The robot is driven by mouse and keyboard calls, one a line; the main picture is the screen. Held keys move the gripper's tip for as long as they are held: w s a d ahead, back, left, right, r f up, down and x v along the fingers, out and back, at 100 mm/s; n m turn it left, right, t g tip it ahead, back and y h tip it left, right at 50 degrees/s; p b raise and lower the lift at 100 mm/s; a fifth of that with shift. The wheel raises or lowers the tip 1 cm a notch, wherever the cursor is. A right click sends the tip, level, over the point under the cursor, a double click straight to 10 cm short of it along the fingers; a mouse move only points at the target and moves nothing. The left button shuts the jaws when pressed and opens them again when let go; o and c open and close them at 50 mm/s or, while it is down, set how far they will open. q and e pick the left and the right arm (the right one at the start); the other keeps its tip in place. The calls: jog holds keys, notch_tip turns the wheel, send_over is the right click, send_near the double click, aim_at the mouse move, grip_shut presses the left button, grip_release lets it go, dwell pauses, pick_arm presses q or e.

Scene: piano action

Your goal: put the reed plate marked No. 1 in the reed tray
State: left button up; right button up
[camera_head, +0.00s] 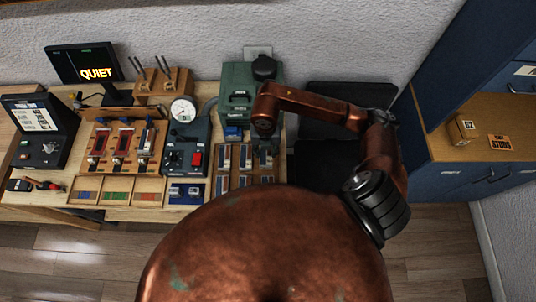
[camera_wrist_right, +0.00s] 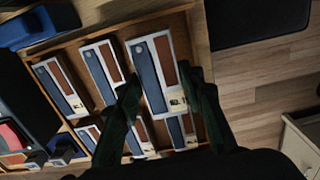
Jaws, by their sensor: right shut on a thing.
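A wooden compartmented tray (camera_head: 232,172) holds several reed plates, each with a dark blue strip and a brown strip on a pale body. It also shows in the right wrist view (camera_wrist_right: 84,42). My right gripper (camera_head: 265,140) is over the tray's far right part. In the right wrist view the gripper (camera_wrist_right: 165,98) is shut on a reed plate (camera_wrist_right: 160,62), one finger at each long side. This plate looks larger than the others, at the far right compartment; I cannot tell whether it touches the tray's floor. Its label is too blurred to read surely. My left gripper is out of view.
A green case (camera_head: 238,88) stands behind the tray, with a blue box (camera_head: 233,132) between. A gauge device (camera_head: 187,145) stands left of the tray. Further left are a tool board (camera_head: 122,142) and a shallow divided box (camera_head: 115,191). A dark chair is at the right.

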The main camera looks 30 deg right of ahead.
aim_at(268, 152)
jog(key=shift+d+f, duration=0.2)
jog(key=shift+f, duration=0.05)
jog(key=f, duration=0.3)
jog(key=shift+d, duration=0.25)
jog(key=shift+f, duration=0.3)
jog(key=o, duration=0.9)
jog(key=shift+f, duration=0.15)
jog(key=shift+o, duration=0.2)
